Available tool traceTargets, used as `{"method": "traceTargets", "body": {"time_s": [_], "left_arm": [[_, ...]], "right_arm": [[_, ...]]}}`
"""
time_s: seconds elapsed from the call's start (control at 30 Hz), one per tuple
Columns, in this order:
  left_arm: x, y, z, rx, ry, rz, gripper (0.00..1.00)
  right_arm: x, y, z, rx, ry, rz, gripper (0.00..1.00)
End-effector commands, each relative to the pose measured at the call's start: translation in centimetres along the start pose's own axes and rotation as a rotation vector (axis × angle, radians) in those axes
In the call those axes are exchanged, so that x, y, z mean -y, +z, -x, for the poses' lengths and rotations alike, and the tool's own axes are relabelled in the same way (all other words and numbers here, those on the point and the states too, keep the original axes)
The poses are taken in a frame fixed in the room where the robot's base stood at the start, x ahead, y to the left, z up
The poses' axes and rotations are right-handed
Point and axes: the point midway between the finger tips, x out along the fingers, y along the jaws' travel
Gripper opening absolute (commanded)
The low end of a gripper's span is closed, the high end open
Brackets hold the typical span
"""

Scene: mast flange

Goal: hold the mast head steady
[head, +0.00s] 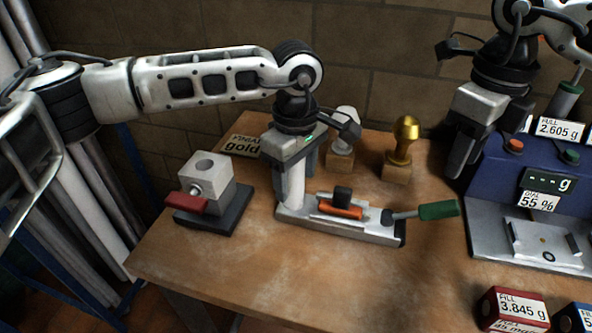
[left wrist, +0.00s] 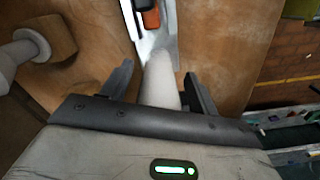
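A pale upright post (head: 297,186) stands at the left end of a grey metal fixture (head: 370,231) on the bench. My left gripper (head: 296,178) points down over the post, one finger on each side. In the left wrist view the post (left wrist: 162,82) lies between the two fingers of my left gripper (left wrist: 160,82), with a gap showing at its left side, so the fingers look open around it. The post's top is hidden under the gripper. No part is clearly marked as the mast head. My right gripper (head: 461,160) hangs at the right, pointing down; its finger gap is unclear.
The fixture carries an orange part (head: 340,210) and a green-handled lever (head: 437,210). A grey block with a red handle (head: 208,185) stands left. A gold stamp (head: 404,145) and white stamp (head: 342,140) stand behind. A blue scale (head: 515,160) is right.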

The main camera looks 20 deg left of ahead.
Motion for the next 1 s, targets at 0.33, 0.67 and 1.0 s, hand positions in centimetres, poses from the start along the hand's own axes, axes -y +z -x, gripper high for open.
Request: {"method": "traceTargets", "body": {"time_s": [0.33,0.67,1.0], "left_arm": [[0.0,0.0,0.1,0.0,0.0,0.0,0.0],[0.0,0.0,0.1,0.0,0.0,0.0,0.0],[0.0,0.0,0.1,0.001,0.001,0.0,0.0]], "right_arm": [[0.0,0.0,0.0,0.0,0.0,0.0,0.44],[-0.6,0.2,-1.1,0.035,0.122,0.075,0.44],[-0.8,-0.5,-4.8,0.591,0.694,0.45,0.44]]}}
